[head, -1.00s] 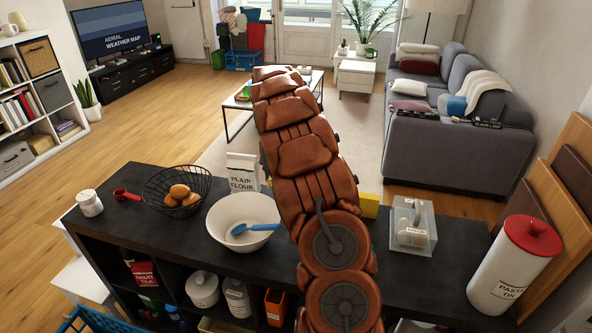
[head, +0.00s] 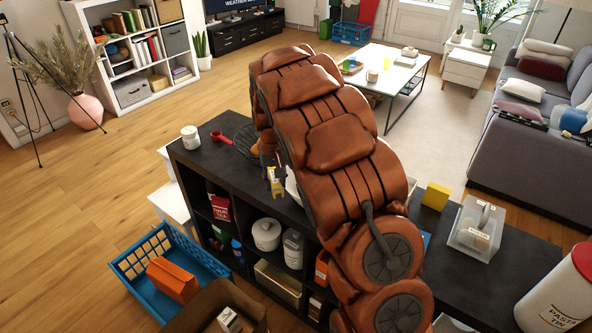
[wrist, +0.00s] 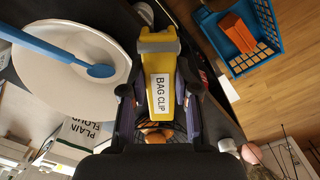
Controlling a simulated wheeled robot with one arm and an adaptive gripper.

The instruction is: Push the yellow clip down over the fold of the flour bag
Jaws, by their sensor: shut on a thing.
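My gripper (wrist: 160,100) is shut on the yellow clip (wrist: 161,72), which bears a "BAG CLIP" label and has a grey end. In the head view the clip (head: 277,187) hangs below my gripper, near the front edge of the dark shelf top, apart from the flour bag. The white "PLAIN FLOUR" bag (wrist: 84,140) shows at the lower left of the wrist view, past the bowl. Its fold cannot be made out. In the head view my arm hides the bag and most of the bowl.
The white bowl (wrist: 70,60) with a blue spoon (wrist: 62,52) lies beside my gripper. A wire basket (head: 247,138), red scoop (head: 221,137) and white jar (head: 190,138) stand on the shelf top (head: 200,160). A yellow block (head: 436,196) and clear box (head: 478,228) stand right. A blue crate (head: 133,262) sits below.

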